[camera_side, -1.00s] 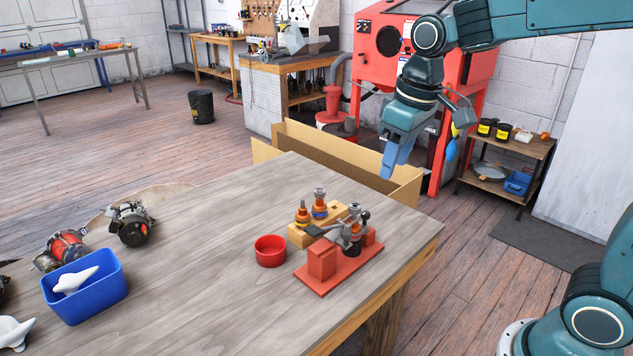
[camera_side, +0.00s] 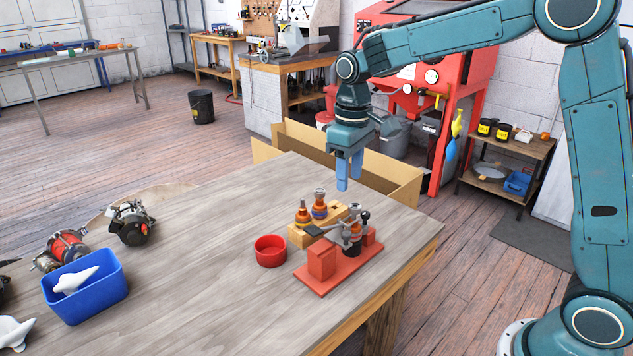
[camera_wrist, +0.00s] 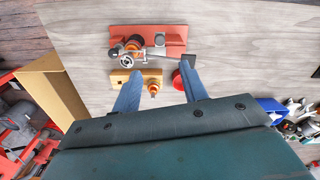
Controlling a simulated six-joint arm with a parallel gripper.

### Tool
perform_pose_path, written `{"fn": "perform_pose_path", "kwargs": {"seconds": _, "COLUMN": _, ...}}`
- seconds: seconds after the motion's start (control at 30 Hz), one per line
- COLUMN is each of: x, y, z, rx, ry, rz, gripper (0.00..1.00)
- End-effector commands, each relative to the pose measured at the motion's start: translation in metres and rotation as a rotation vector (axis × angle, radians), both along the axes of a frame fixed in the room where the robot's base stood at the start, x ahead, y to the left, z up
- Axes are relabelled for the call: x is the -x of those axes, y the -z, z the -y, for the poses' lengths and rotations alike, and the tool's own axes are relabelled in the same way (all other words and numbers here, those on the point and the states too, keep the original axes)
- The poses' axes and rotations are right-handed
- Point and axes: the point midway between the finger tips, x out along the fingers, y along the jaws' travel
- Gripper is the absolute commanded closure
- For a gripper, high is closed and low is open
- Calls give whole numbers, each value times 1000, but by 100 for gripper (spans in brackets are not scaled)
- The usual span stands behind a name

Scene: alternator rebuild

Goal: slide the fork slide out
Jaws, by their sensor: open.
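A red fixture (camera_side: 340,268) stands on the table's right part, with a red block, a grey and black cylinder and a black-knobbed lever. A dark flat tab (camera_side: 314,230), which looks like the end of the fork slide, sticks out from it towards the yellow block; how far it reaches inside is hidden. The fixture also shows at the top of the wrist view (camera_wrist: 150,35), with a dark tab (camera_wrist: 188,58) at its right. My gripper (camera_side: 348,182) is open and empty, pointing down above and behind the fixture, touching nothing. Its blue fingers (camera_wrist: 160,75) frame the yellow block in the wrist view.
A yellow block (camera_side: 300,238) holding two orange-ringed parts stands just behind the fixture. A red dish (camera_side: 270,251) is left of it. A blue bin (camera_side: 98,302) and alternators (camera_side: 131,222) lie at the left. The table's middle is clear. A cardboard box (camera_side: 390,178) stands behind.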

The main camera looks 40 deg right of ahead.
Motion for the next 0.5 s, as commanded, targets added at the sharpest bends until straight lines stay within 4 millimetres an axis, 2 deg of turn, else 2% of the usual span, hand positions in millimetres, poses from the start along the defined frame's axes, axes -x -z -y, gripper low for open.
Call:
{"fn": "perform_pose_path", "kwargs": {"seconds": 0.27, "x": 1, "y": 21, "z": 0, "rx": 0, "ry": 1, "rz": -3, "gripper": 57}}
{"fn": "perform_pose_path", "kwargs": {"seconds": 0.5, "x": 1, "y": 55, "z": 0, "rx": 0, "ry": 1, "rz": -4, "gripper": 57}}
